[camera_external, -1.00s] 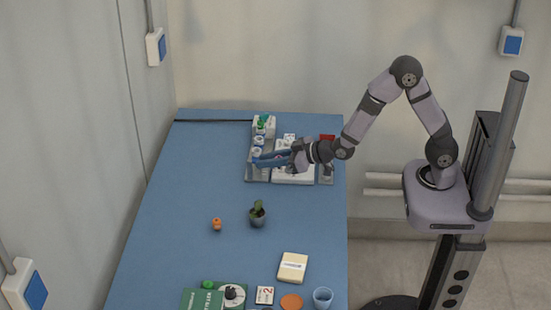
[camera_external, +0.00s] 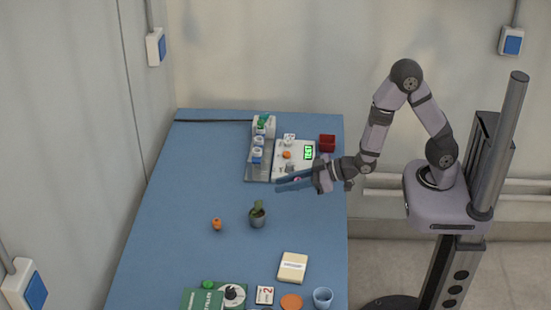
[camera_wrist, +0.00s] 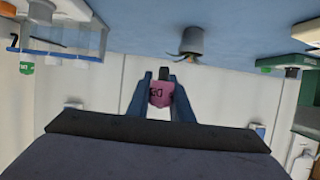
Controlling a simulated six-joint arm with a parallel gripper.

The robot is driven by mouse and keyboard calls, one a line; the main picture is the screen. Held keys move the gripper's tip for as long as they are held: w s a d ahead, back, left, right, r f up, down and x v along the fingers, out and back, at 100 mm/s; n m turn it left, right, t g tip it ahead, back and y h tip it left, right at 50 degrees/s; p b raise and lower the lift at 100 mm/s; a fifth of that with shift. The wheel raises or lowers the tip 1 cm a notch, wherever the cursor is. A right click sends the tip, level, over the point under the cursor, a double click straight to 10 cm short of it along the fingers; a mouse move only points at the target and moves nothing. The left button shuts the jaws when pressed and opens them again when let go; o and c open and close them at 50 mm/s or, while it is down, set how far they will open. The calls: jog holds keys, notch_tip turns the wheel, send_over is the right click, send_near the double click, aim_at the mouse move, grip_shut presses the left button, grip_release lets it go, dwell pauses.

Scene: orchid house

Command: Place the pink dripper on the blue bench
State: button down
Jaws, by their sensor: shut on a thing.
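My gripper (camera_external: 294,183) is above the blue bench (camera_external: 180,215), near its right side and in front of the grey tray. It is shut on the pink dripper (camera_wrist: 160,94), which sits between the two blue fingers in the wrist view. A dark cap shows at one end of the dripper. In the external view the dripper (camera_external: 297,180) is a small pink spot, mostly hidden by the fingers. The dripper appears held clear of the bench surface.
A grey tray (camera_external: 257,174) with several bottles and a white device with a green display (camera_external: 308,152) stand behind my gripper. A potted plant (camera_external: 258,216), orange figure (camera_external: 217,224) and cream box (camera_external: 292,267) stand nearer the camera. The bench's left side is clear.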

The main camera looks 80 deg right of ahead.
aim_at(285, 212)
jog(key=shift+f, duration=4.65)
jog(key=shift+f+b, duration=0.3)
jog(key=shift+b, duration=0.2)
